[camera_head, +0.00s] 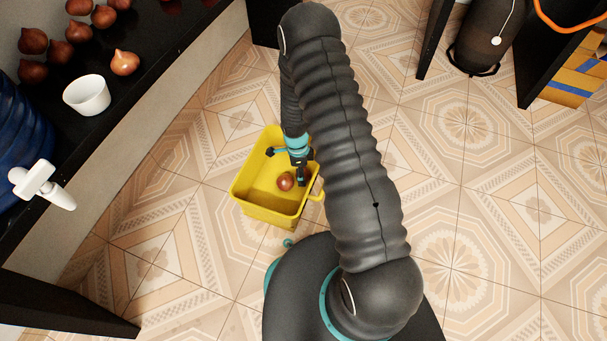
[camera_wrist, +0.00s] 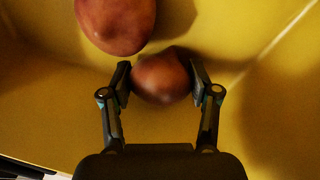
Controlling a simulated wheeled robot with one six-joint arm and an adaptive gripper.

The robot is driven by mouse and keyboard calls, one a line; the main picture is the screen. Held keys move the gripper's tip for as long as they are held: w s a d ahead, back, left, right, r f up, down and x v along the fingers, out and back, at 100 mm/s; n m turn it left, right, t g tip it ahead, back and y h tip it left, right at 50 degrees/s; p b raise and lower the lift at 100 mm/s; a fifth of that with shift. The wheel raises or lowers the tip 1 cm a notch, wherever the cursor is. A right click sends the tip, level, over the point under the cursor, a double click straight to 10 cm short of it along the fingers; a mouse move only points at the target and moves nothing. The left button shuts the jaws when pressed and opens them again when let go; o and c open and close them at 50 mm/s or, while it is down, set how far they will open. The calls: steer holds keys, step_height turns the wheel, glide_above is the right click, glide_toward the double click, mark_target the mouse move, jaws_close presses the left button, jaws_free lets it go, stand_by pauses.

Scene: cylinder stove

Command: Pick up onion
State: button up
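A reddish-brown onion (camera_wrist: 160,78) fills the gap between the two finger pads of my gripper (camera_wrist: 160,82) in the wrist view. Both pads appear to touch its sides, so my gripper looks shut on it. A larger-looking onion (camera_wrist: 116,22) lies up and to the left, just beyond the left fingertip. In the head view my gripper (camera_head: 287,166) reaches down inside a yellow bin (camera_head: 262,213). One onion (camera_head: 286,181) shows there beside the fingers. The other one is hidden from the head view by my gripper.
The yellow bin's walls stand close around my gripper; the bin is on the tiled floor. A dark counter (camera_head: 127,82) at the upper left holds several onions (camera_head: 78,32), a white cup (camera_head: 87,95) and a blue container (camera_head: 18,140). Open floor (camera_head: 480,200) lies at right.

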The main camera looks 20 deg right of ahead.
steer(key=shift+c, duration=0.6)
step_height(320, 180, up, 10)
steer(key=shift+p, duration=0.7)
steer(key=a+r+p, duration=0.2)
steer(key=a+r, duration=0.4)
steer(key=shift+s+d+f+b, duration=0.15)
steer(key=shift+f+b, duration=0.6)
steer(key=shift+f, duration=0.8)
steer(key=shift+s+f+b, duration=0.15)
steer(key=shift+f+b, duration=0.55)
steer(key=shift+f, duration=0.8)
